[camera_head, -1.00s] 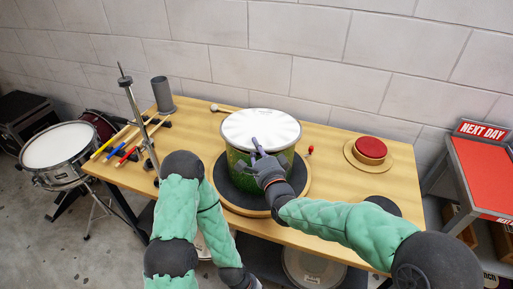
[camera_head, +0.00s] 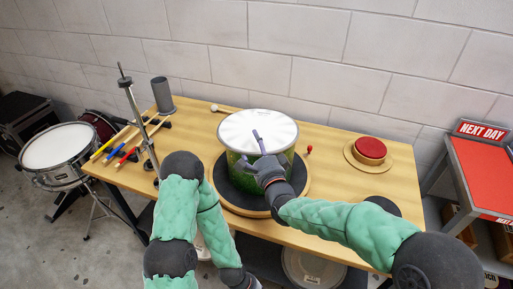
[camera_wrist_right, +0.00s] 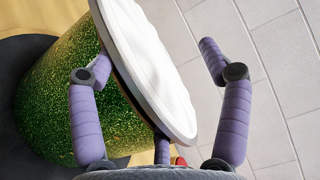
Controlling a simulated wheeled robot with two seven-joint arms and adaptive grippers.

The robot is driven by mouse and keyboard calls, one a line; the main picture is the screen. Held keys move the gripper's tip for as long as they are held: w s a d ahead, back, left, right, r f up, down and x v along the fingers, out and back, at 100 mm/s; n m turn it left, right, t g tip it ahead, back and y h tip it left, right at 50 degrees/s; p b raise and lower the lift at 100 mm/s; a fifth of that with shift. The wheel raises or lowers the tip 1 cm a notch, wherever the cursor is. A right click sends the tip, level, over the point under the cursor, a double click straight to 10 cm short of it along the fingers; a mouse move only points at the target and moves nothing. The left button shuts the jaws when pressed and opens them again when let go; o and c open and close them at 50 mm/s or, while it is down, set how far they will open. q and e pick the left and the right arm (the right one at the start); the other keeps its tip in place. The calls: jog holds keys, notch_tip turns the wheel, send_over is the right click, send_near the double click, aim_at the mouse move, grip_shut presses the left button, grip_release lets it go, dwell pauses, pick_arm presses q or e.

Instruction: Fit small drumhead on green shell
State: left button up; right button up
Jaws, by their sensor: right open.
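The small white drumhead (camera_head: 235,129) lies over the top of the glittery green shell (camera_head: 236,163), which stands on a round dark-topped stand (camera_head: 225,186) on the bench. In the right wrist view the drumhead (camera_wrist_right: 155,70) shows its pale rim beside the green shell (camera_wrist_right: 60,95), with a dark band between them; I cannot tell if it is fully seated. My right gripper (camera_head: 260,150) is open at the drum's near side. In the wrist view its fingers (camera_wrist_right: 157,60) are spread, one on the shell side and one beyond the white face. My left gripper is low at the bottom edge, its fingers unclear.
A red round piece on a tan disc (camera_head: 370,149) lies at the right of the bench. A snare drum (camera_head: 58,147) is off the left end.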

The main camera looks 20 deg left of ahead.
jog(key=shift+s+f, duration=0.1)
jog(key=shift+f, duration=0.35)
jog(key=v, duration=1.1)
jog(key=shift+s+d+r, duration=0.25)
jog(key=shift+d+r, duration=0.05)
